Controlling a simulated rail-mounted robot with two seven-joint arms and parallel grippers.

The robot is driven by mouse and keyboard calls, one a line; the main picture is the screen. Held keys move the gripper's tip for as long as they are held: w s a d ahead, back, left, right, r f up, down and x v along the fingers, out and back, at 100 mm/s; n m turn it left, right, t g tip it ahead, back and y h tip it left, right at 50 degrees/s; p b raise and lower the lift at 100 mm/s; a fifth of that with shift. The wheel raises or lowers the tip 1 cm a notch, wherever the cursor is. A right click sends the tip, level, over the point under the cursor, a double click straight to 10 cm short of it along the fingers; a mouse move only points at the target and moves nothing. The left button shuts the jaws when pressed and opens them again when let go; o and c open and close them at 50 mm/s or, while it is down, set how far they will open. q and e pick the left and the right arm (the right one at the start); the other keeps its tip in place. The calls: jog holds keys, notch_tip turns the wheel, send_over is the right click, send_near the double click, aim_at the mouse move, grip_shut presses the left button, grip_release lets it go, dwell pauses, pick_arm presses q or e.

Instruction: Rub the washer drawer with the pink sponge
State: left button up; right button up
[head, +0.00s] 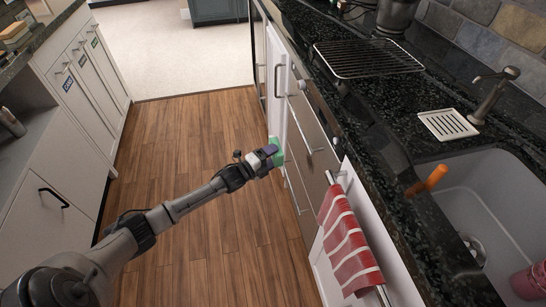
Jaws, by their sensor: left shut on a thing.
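My left gripper (267,154) is shut on a green thing (276,150), possibly a sponge; no pink shows on it. It is beside the cabinet fronts on the right, and I cannot tell whether it touches them. A steel-grey drawer front (313,142) with long bar handles is there, probably the washer drawer. A white front (277,80) stands farther back. A pinkish-red thing (528,281) is in the sink at the lower right, cut off by the frame edge; I cannot tell what it is. My right gripper is out of view.
A red striped towel (347,240) hangs on a bar along the right front. The black counter (385,125) holds a wire rack (367,58), a tap (492,94) and the sink (465,195). The wooden floor (185,140) is clear. White cabinets (75,90) line the left.

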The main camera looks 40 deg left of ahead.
aim_at(305, 149)
pick_arm(q)
jog(key=shift+w+d+r+h, duration=0.2)
jog(key=shift+d+h, duration=0.1)
jog(key=shift+d, duration=0.35)
jog(key=shift+w+d, duration=0.1)
jog(key=shift+d, duration=0.05)
jog(key=shift+w+d+b, duration=0.5)
jog(key=shift+w+b, duration=0.05)
jog(key=shift+w, duration=0.25)
jog(key=shift+w+d+b, duration=0.55)
jog(key=shift+w+b, duration=0.05)
jog(key=shift+w, duration=0.15)
jog(key=shift+w+d+b, duration=0.5)
jog(key=shift+w+b, duration=0.05)
jog(key=shift+w, duration=0.25)
jog(key=shift+w+d, duration=0.2)
jog(key=shift+w, duration=0.1)
jog(key=shift+w+d, duration=0.2)
jog(key=shift+w, duration=0.15)
